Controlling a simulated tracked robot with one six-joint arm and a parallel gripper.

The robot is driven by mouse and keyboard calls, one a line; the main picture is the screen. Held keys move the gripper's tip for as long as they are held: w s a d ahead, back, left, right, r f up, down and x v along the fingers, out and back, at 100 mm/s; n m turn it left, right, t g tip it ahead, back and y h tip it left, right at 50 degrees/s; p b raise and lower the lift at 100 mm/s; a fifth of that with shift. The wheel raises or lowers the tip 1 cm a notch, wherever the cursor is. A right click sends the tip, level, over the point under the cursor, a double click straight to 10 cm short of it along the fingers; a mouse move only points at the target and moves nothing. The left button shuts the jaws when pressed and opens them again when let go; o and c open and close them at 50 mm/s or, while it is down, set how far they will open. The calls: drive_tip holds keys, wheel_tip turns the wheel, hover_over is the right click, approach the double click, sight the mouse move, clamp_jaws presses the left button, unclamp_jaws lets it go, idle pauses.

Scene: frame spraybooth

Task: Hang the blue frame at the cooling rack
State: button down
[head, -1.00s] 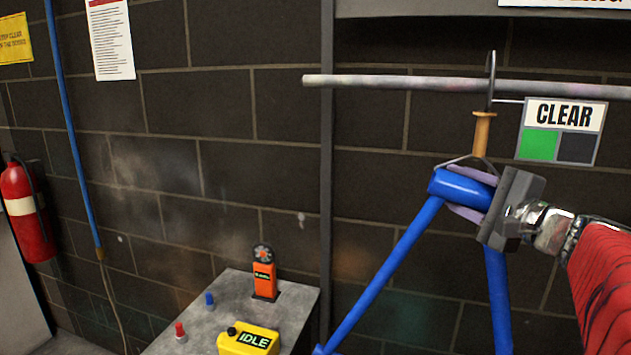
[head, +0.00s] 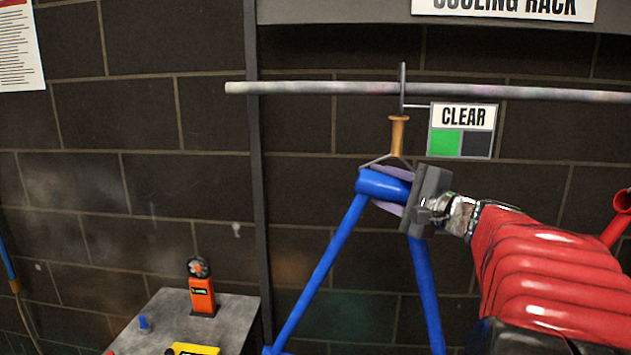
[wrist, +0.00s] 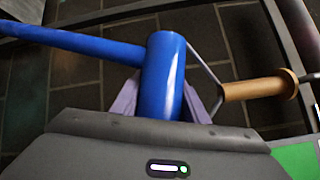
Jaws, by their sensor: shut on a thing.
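The blue frame (head: 330,243) hangs below a wooden-handled hook (head: 398,135) in the head view. My gripper (head: 392,190) is shut on the short blue tube at the frame's top, with pale purple finger pads on it. The wrist view also shows this blue tube (wrist: 163,80) between the pads, with a wire and the wooden handle (wrist: 258,88) to its right. The hook's upper metal part overlaps the pale rack bar (head: 330,89); I cannot tell whether it bears on the bar. A sign reading COOLING RACK (head: 505,8) is above the bar.
A CLEAR sign (head: 462,130) with a lit green square is close to the right of the hook. A grey table (head: 235,325) at lower left holds an orange device (head: 202,292) and a yellow box (head: 195,349). A dark upright post (head: 257,200) stands left of the frame.

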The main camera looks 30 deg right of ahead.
drive_tip(key=shift+f, duration=0.9)
drive_tip(key=c, duration=1)
unclamp_jaws()
drive_tip(key=shift+f, duration=0.3)
drive_tip(key=s, duration=0.9)
drive_tip(key=s+d, duration=0.1)
drive_tip(key=s, duration=0.3)
drive_tip(key=shift+s, duration=0.4)
